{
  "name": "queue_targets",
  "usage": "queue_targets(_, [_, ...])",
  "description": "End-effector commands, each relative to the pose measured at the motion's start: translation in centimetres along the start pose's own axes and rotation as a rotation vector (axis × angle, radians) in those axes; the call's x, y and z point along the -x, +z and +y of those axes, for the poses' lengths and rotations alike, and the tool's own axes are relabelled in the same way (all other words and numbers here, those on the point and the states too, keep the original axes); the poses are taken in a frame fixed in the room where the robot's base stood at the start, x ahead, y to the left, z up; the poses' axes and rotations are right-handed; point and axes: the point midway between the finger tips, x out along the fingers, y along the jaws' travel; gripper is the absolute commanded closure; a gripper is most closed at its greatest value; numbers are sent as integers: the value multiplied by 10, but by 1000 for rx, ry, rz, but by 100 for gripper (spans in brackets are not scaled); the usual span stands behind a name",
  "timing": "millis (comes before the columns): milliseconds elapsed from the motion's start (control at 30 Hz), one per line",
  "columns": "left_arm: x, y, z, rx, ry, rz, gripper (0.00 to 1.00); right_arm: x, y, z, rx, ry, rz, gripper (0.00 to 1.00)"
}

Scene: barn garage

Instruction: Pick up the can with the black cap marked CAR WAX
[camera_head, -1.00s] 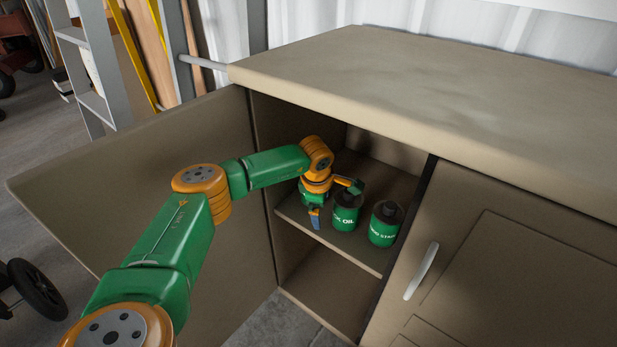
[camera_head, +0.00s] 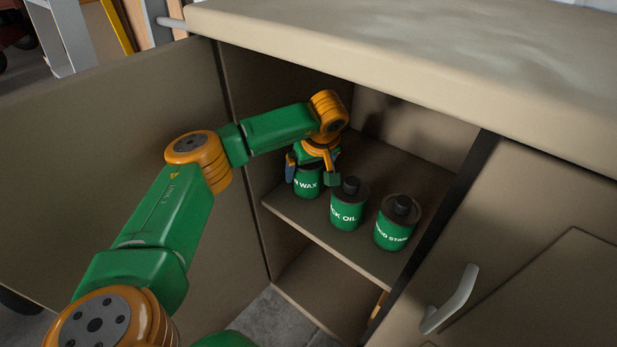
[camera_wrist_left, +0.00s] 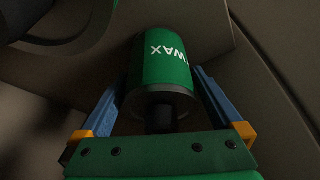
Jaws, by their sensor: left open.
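The green car wax can (camera_head: 306,184) stands at the left of the cabinet shelf, its label partly visible as "R WAX". My left gripper (camera_head: 312,174) is over it from above, with its fingers on either side of the can. In the left wrist view the can (camera_wrist_left: 165,62) reads "WAX", and its black cap (camera_wrist_left: 160,117) points toward the palm. The blue fingers (camera_wrist_left: 160,95) are open around the can's top end, with gaps at both sides. My right gripper is not in view.
A green can marked OIL (camera_head: 347,205) stands just right of the wax can. A green stain can (camera_head: 396,222) is farther right. The open cabinet door (camera_head: 110,160) is at left, the countertop (camera_head: 420,60) overhangs above, and the shelf (camera_head: 345,243) has a bare front edge.

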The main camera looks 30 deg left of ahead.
Motion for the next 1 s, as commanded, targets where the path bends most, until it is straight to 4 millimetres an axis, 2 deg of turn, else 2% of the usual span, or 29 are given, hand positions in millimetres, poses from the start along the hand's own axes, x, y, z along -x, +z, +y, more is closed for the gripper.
queue_targets(33, [-5,1,0,0,0,0,0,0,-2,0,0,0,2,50])
queue_targets(233, [-5,0,0,0,1,1,0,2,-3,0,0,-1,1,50])
queue_targets(267, [-5,0,0,0,1,1,5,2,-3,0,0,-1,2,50])
queue_targets(500, [-5,0,0,1,1,1,70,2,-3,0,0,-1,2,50])
queue_targets(567, [-5,0,0,1,1,1,86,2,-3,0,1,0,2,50])
queue_targets(600, [-4,0,0,2,2,1,90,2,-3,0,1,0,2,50])
queue_targets(867, [-2,-1,0,2,2,1,90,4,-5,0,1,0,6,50])
queue_targets(1000, [5,-2,1,2,2,1,90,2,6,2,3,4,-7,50])
